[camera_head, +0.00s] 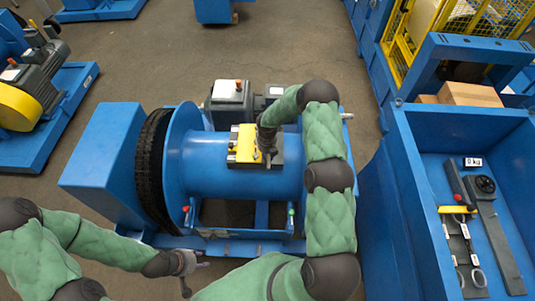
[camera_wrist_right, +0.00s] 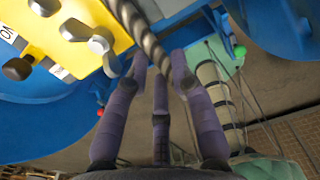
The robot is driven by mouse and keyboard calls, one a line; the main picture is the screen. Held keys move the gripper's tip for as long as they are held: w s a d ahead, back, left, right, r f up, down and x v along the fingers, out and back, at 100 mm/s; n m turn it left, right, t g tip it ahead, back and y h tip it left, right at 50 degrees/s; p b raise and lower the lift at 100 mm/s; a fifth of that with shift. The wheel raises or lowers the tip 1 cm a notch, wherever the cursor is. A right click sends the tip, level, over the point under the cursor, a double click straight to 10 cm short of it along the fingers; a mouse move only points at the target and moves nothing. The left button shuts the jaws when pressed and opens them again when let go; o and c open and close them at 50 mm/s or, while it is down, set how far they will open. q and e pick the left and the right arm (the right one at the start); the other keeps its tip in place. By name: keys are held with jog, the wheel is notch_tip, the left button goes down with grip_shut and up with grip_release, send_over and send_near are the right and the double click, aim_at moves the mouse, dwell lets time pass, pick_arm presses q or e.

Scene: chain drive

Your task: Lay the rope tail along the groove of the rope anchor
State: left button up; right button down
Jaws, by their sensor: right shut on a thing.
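The rope anchor (camera_head: 243,142) is a yellow block on top of the blue drum (camera_head: 195,165). In the right wrist view the yellow anchor (camera_wrist_right: 70,30) fills the upper left, with knobs and a wing-shaped clamp on it. The grey twisted rope tail (camera_wrist_right: 135,25) runs along the anchor's edge down to my right gripper (camera_wrist_right: 157,72). My right gripper (camera_head: 268,152) is shut on the rope tail beside the anchor. The groove cannot be made out. My left gripper (camera_head: 192,275) has its fingers spread and is empty, low in front of the drum's frame.
A blue bin (camera_head: 405,160) at the right holds several tools and parts. A blue housing (camera_head: 105,150) with a black chain wheel stands left of the drum. A grey motor (camera_head: 228,100) is behind it. Open floor (camera_head: 300,50) lies beyond.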

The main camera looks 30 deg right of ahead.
jog(key=shift+w+d+f+b, duration=0.15)
jog(key=shift+f+b, duration=0.25)
jog(key=shift+f, duration=0.45)
jog(key=shift+f+b, duration=1.15)
jog(key=shift+f, duration=0.9)
jog(key=shift+f, duration=0.2)
